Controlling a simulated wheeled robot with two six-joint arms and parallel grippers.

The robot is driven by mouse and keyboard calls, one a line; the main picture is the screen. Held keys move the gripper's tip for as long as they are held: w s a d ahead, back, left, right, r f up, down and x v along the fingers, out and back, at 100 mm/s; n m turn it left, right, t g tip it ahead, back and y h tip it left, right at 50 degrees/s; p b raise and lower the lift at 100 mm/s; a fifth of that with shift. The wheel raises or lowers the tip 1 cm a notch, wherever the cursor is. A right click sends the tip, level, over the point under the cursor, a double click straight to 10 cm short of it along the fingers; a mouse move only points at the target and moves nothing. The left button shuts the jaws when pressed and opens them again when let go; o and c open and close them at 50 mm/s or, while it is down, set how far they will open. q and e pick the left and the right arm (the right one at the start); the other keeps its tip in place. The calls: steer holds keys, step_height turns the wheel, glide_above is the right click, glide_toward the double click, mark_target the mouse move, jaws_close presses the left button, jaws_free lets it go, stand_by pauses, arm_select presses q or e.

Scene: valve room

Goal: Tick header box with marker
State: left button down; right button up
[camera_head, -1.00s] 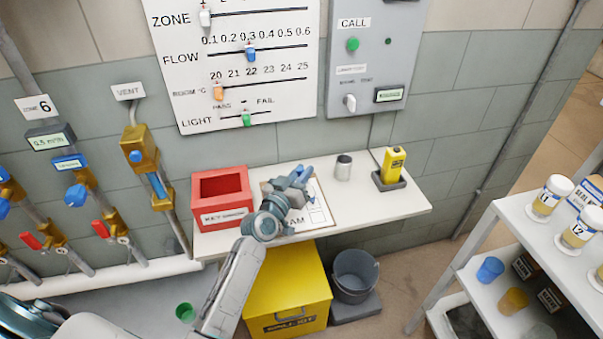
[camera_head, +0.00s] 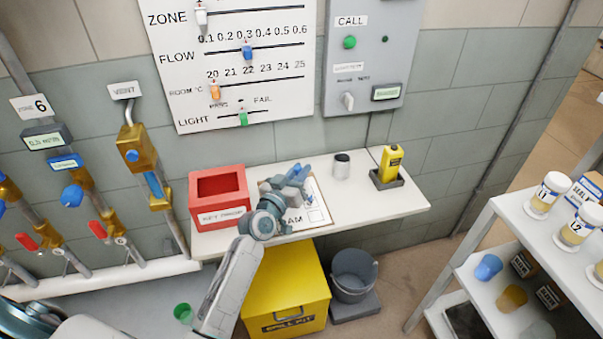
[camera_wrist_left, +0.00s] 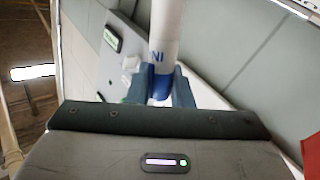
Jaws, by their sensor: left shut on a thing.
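A form on a clipboard (camera_head: 317,212) lies on the white shelf; large letters ending in "AM" and small square boxes (camera_head: 315,216) show at its right part. My left gripper (camera_head: 296,174) is over the upper part of the clipboard and hides much of it. In the left wrist view the gripper (camera_wrist_left: 160,88) is shut on a white marker (camera_wrist_left: 166,32) with a blue band and the letters "NI". The marker's tip is not visible. I cannot tell how far the marker is from the paper. My right gripper is not in view.
A red open box (camera_head: 219,197) stands left of the clipboard. The white shelf (camera_head: 375,205) is bare at the front right. A wall panel (camera_head: 235,70) with sliders hangs above.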

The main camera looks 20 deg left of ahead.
arm_select(q)
steer(key=shift+w+a, duration=0.15)
steer(key=shift+a, duration=0.45)
steer(key=shift+d, duration=0.15)
steer(key=shift+d, duration=0.65)
steer(key=shift+f, duration=0.1)
steer(key=shift+s, duration=0.3)
steer(key=shift+s+a, duration=0.25)
steer(key=shift+a, duration=0.05)
